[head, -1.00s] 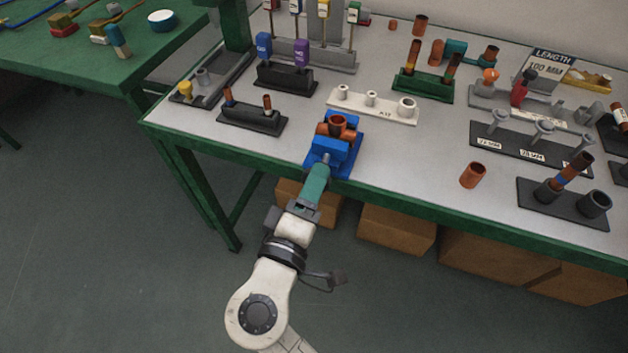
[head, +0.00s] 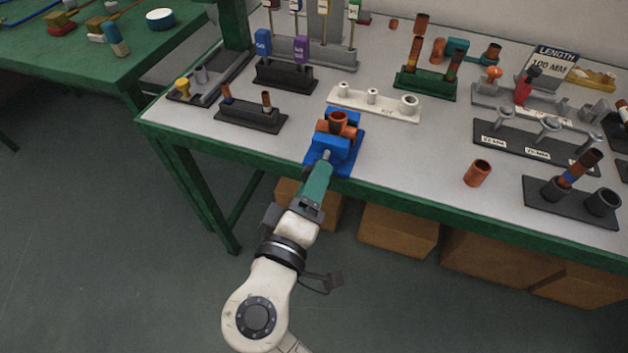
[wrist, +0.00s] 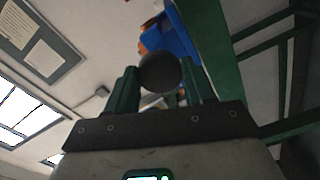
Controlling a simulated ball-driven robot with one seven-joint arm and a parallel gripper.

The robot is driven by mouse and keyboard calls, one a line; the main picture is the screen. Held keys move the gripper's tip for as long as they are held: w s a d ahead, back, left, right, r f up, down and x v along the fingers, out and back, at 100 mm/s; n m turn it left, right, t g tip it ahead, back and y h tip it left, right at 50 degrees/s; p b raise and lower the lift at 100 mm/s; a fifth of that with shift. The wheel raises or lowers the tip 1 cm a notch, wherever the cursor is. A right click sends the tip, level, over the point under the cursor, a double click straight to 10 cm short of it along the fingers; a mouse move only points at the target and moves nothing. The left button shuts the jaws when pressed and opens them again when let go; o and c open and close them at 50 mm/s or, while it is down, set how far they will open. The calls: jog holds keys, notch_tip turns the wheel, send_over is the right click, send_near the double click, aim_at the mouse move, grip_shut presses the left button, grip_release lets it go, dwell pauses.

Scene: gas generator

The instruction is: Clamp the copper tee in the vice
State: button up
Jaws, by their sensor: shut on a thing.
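The copper tee (head: 338,120) sits in the top of the blue vice (head: 335,148) at the table's front edge, with one round opening facing up. I cannot tell how tightly the jaws touch it. My gripper (head: 323,168), with green fingers, reaches the vice's front from below. In the wrist view my gripper (wrist: 160,88) is shut on the dark round vice knob (wrist: 160,72), which lies between its two fingers. Part of the blue vice (wrist: 172,38) shows behind the knob. In the head view the fingers hide the knob.
A white stand with pegs (head: 385,105) is behind the vice, and a dark rack (head: 250,115) is to its left. A loose copper piece (head: 477,173) stands to the right. Cardboard boxes (head: 398,232) lie below the green table edge (head: 420,200).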

jog(key=shift+f+m+b, duration=0.1)
jog(key=shift+m+b, duration=0.6)
jog(key=shift+b, duration=0.05)
dwell(0.3)
jog(key=o, duration=1.2)
jog(key=v, duration=0.7)
